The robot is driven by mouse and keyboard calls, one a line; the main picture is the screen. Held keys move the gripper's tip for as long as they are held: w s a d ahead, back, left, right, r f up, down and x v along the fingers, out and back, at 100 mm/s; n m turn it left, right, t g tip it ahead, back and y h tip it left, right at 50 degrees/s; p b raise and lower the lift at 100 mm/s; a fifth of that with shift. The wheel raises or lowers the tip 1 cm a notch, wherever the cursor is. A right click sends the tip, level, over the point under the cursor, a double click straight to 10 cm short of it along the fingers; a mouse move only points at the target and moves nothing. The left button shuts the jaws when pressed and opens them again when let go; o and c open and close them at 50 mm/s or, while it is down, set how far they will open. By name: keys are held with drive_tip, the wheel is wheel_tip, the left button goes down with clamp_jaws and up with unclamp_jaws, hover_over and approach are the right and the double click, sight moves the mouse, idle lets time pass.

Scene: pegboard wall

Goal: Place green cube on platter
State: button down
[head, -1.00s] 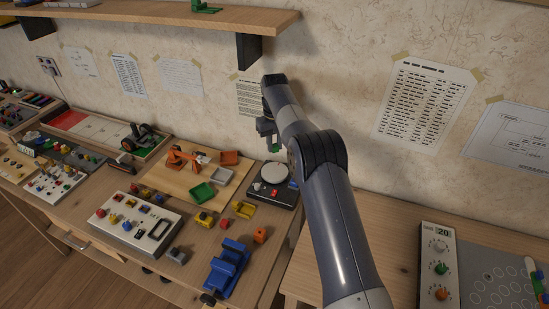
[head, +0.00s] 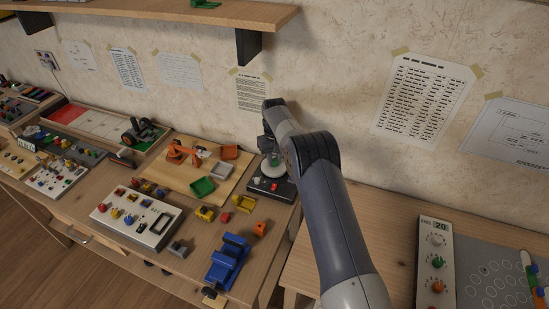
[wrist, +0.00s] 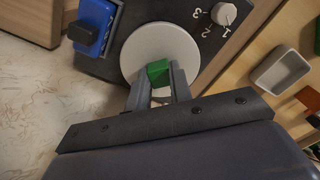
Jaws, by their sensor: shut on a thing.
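The green cube (wrist: 158,72) is held between the fingertips of my gripper (wrist: 157,82) in the wrist view. The platter (wrist: 146,44) is a round white disc on a dark box. The cube appears over the platter's near part; I cannot tell whether it touches the surface. In the head view my gripper (head: 271,158) points down at the platter (head: 268,171), partly covering it. The cube is hard to make out there.
The dark box carries a blue switch (wrist: 93,22) and a white numbered knob (wrist: 224,13). Left of it in the head view are a grey tray (head: 228,152), an orange tray (head: 219,169) and a green tray (head: 202,187). The wall stands close behind.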

sight(275, 160)
drive_tip(key=shift+f, duration=0.1)
drive_tip(key=c, duration=1.7)
unclamp_jaws()
drive_tip(key=shift+f, duration=0.1)
drive_tip(key=shift+c, duration=0.2)
drive_tip(key=o, duration=0.5)
drive_tip(key=shift+c, duration=0.2)
wheel_tip(275, 160, up, 12)
drive_tip(key=b, duration=0.1)
drive_tip(key=shift+r, duration=0.25)
